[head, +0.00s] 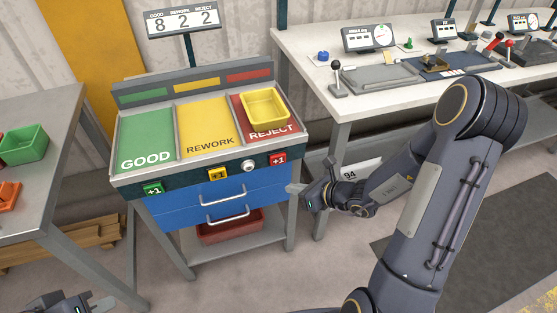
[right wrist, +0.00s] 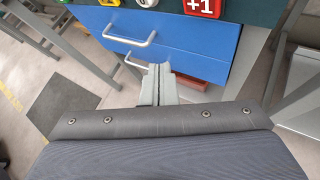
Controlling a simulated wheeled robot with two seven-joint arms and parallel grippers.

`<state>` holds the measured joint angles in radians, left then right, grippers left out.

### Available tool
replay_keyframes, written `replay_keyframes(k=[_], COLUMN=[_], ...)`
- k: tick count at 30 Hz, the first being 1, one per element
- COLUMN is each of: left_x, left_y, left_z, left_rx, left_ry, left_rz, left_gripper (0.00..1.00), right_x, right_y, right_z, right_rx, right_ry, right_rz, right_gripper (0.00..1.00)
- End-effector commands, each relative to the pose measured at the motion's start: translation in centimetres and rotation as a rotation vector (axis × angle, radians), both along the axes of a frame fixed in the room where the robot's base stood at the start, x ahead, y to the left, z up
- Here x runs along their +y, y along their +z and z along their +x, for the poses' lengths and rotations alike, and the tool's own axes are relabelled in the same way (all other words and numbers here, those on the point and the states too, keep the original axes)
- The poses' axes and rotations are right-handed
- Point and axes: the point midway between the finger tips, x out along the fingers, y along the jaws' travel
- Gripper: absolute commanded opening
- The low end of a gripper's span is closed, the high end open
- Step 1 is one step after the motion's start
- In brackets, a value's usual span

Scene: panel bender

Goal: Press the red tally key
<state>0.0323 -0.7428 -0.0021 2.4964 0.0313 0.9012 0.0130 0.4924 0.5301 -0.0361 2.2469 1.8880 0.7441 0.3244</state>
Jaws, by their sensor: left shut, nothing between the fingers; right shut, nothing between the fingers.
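The red tally key (head: 278,159), marked +1, is on the front edge of the sorting stand, right of a round white knob (head: 249,166). In the right wrist view the red key (right wrist: 203,7) shows at the top, right of centre. My right gripper (head: 292,188) is shut and empty, a little below and right of the red key and apart from it. Its closed fingers (right wrist: 159,68) show in the right wrist view below the key, in front of the blue drawers. My left gripper (head: 103,304) is shut and empty at the bottom left, far from the stand.
A yellow key (head: 217,174) and a green key (head: 153,189) share the front edge. A yellow tray (head: 266,107) sits on the red REJECT area. Blue drawers (head: 205,206) with handles are below. The counter sign (head: 183,20) reads 8, 2, 2. A workbench (head: 310,48) stands right.

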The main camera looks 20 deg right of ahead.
Motion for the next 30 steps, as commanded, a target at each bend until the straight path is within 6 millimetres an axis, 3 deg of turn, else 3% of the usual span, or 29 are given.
replay_keyframes(k=[15,30], left_x=[0.0,0.0], left_y=[1.8,1.9], left_z=[0.0,0.0], left_rx=[0.0,0.0], left_ry=[0.0,0.0], left_rz=[0.0,0.0], left_gripper=[0.0,0.0], right_x=[-0.2,-0.2], right_y=[0.1,0.0], right_z=[6.7,7.9], right_rx=[-0.001,-0.001], right_ry=[0.001,0.0], right_rz=[0.0,-0.001], right_gripper=[0.0,0.0])
